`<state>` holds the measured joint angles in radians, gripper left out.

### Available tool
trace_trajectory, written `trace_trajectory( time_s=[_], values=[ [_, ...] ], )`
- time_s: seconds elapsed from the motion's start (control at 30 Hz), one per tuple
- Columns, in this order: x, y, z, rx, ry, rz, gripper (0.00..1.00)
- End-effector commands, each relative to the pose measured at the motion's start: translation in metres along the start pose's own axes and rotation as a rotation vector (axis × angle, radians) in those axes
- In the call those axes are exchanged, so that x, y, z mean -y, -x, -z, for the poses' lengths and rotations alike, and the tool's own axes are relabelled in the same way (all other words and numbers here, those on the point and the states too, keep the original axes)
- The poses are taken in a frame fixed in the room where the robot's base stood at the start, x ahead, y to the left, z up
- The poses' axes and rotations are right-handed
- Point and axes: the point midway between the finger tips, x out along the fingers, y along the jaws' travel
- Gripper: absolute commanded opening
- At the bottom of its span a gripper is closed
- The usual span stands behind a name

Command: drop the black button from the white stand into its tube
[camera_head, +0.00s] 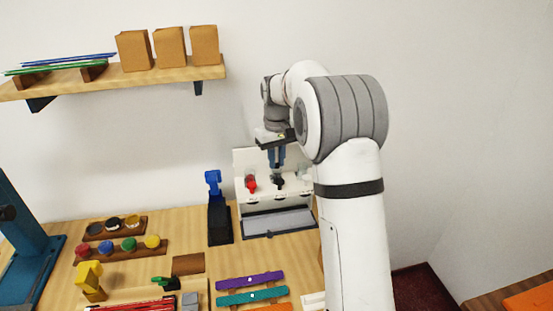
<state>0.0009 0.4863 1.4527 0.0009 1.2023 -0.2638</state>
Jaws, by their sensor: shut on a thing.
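The white stand (245,163) is at the back of the wooden counter, against the wall. A red piece (251,184) shows at its front left. My gripper (277,165) points down in front of the stand's upper part, with its fingers shut. The small dark piece just below the fingertips looks like the black button (279,182). At this size I cannot tell whether it still touches the stand. A clear, tube-like shape shows faintly behind the gripper, and I cannot make out a tube for the black button. My arm hides the stand's right side.
A grey tray (281,223) lies at the stand's foot. A blue and black device (216,208) stands close at its left. Racks with coloured round pieces (129,244) and purple and teal bars (249,281) lie nearer. A shelf with brown boxes (170,47) hangs upper left.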

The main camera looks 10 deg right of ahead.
Motion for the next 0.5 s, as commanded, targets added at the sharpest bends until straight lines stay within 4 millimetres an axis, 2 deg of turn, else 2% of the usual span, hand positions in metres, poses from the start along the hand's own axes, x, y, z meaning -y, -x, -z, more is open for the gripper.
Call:
trace_trajectory(
  time_s=[0.17,0.2,0.5],
  values=[
    [0.0001,0.0000,0.0001,0.000,0.000,0.000,0.00],
    [0.0002,0.0000,0.0001,0.000,0.000,0.000,0.19],
    [0.0002,0.0000,0.0001,0.000,0.000,0.000,0.42]
  ],
)
